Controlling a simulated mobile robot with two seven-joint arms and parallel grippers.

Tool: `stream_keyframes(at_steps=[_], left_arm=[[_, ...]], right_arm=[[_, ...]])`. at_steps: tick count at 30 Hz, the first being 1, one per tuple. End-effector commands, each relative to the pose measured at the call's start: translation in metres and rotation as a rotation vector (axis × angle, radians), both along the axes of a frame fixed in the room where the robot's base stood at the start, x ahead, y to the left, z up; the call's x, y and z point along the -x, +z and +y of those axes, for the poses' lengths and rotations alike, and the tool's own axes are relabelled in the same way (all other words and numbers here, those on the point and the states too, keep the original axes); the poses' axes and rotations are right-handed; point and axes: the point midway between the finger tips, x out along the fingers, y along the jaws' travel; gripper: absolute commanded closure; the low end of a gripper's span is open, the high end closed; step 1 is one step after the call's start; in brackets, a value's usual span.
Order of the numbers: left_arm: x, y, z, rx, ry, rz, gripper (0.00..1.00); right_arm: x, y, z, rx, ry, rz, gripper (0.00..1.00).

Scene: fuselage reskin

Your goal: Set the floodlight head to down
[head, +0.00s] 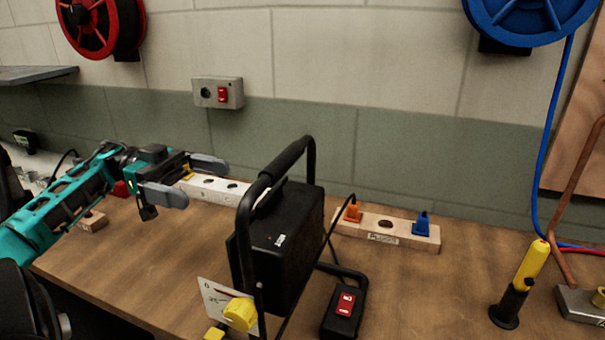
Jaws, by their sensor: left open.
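The floodlight has a black box-shaped head (283,240) in a tube frame with a padded top handle (278,160). It stands on the bench, its back towards me. A yellow knob (240,314) sits at its lower left by a white marked plate (213,298). The lamp face is hidden, so I cannot tell the head's exact tilt. My left gripper (198,180) is open and empty, to the left of the floodlight and apart from it. My right gripper is not in view.
A black box with a red switch (345,303) lies right of the floodlight. Behind it is a wooden socket strip (386,231) with orange and blue plugs. A yellow torch-like thing (530,265) stands at the right. A pale block (215,188) lies behind my gripper. The left front bench is clear.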

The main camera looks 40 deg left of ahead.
Motion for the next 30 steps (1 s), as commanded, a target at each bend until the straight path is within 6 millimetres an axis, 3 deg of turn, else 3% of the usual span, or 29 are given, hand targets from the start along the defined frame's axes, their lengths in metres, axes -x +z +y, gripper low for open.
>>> stream_keyframes(at_steps=[8, 21, 30], left_arm=[[-0.004, 0.0, -0.017, 0.002, -0.002, -0.002, 0.0], [-0.028, 0.001, -0.1, 0.002, -0.002, -0.004, 0.0], [-0.036, 0.0, -0.124, 0.002, -0.001, -0.002, 0.0]], right_arm=[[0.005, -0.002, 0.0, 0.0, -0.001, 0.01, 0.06], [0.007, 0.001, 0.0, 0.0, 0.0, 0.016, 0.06], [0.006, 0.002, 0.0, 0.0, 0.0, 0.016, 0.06]])
